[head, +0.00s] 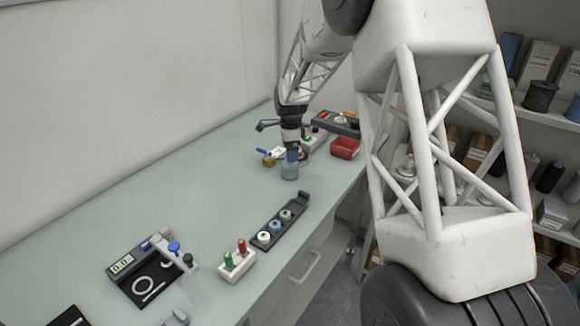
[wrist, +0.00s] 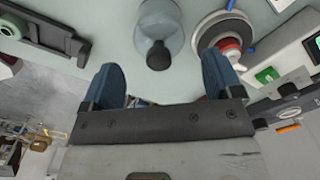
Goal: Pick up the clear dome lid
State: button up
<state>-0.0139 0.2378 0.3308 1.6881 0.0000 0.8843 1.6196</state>
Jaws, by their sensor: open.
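The clear dome lid (wrist: 163,20) shows at the top middle of the wrist view, a see-through rounded body with a dark knob (wrist: 158,55) toward me. My gripper (wrist: 163,72) is open, with one blue fingertip to each side of the knob and a gap on both sides. Nothing is held. In the head view the lid (head: 289,173) is a small bluish see-through shape on the bench. My gripper (head: 291,154) is right above it there, and its fingers partly hide the lid's top.
In the head view, a red bin (head: 345,148) is to the right. A dark rack (head: 267,225) with several small pieces lies nearer.

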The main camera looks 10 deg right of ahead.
jog(key=shift+f, duration=2.5)
jog(key=c, duration=0.8)
jog(key=shift+r, duration=5.05)
jog(key=w+d, duration=0.1)
jog(key=w, duration=0.2)
jog(key=w+d, duration=0.2)
jog(key=w, duration=0.1)
jog(key=w+d, duration=0.1)
jog(key=w, duration=0.2)
jog(key=shift+d+f, duration=0.1)
jog(key=shift+d, duration=0.25)
